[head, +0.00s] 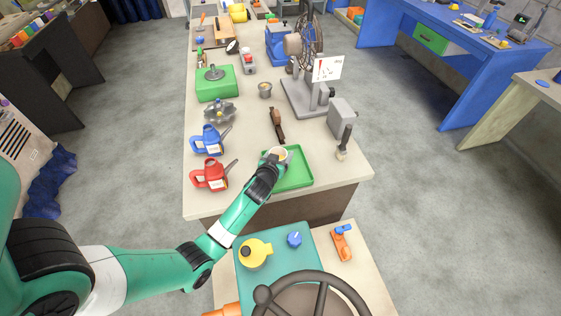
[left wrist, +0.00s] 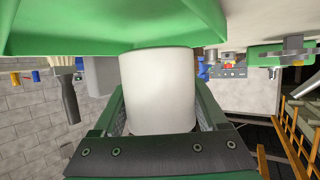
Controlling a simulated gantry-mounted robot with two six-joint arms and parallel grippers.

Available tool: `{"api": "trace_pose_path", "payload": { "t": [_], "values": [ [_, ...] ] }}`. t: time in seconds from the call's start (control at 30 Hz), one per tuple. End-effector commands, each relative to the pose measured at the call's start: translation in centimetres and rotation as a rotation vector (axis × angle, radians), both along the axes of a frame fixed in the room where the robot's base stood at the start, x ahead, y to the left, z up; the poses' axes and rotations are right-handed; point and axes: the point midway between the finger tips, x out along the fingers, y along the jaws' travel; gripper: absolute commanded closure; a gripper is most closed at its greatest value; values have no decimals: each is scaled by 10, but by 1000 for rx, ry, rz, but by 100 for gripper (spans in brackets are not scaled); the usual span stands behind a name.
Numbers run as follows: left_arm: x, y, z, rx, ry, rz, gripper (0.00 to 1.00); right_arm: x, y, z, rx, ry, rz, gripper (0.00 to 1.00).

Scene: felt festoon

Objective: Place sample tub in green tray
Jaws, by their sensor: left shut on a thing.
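The sample tub is a small white cylinder, seen in the head view (head: 279,152) and large in the middle of the left wrist view (left wrist: 158,88). My left gripper (head: 271,163) is shut on it, with its fingers on either side of the tub in the left wrist view (left wrist: 160,108). The green tray (head: 294,174) lies near the front edge of the bench. The tub and gripper are over its left part. The tray (left wrist: 90,30) fills the top of the left wrist view, next to the tub's far end. I cannot tell whether tub and tray touch. My right gripper is not in view.
A brush (head: 344,145) and a grey box (head: 341,118) are to the right. The bench's front right corner is clear.

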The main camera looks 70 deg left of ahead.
Motion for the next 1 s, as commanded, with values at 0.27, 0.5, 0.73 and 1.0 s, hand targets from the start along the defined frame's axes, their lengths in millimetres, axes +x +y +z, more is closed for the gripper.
{"api": "trace_pose_path", "payload": {
  "t": [0.27, 0.5, 0.73, 1.0],
  "values": [
    [1, 1, -34, -1, 1, 0, 84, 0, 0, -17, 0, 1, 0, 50],
    [1, 1, -35, -1, 1, 0, 84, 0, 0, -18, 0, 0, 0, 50],
    [1, 1, -35, -1, 1, 0, 0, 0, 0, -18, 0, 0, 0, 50],
    [0, 0, -30, -2, 1, 0, 0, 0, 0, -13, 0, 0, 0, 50]
  ]
}}
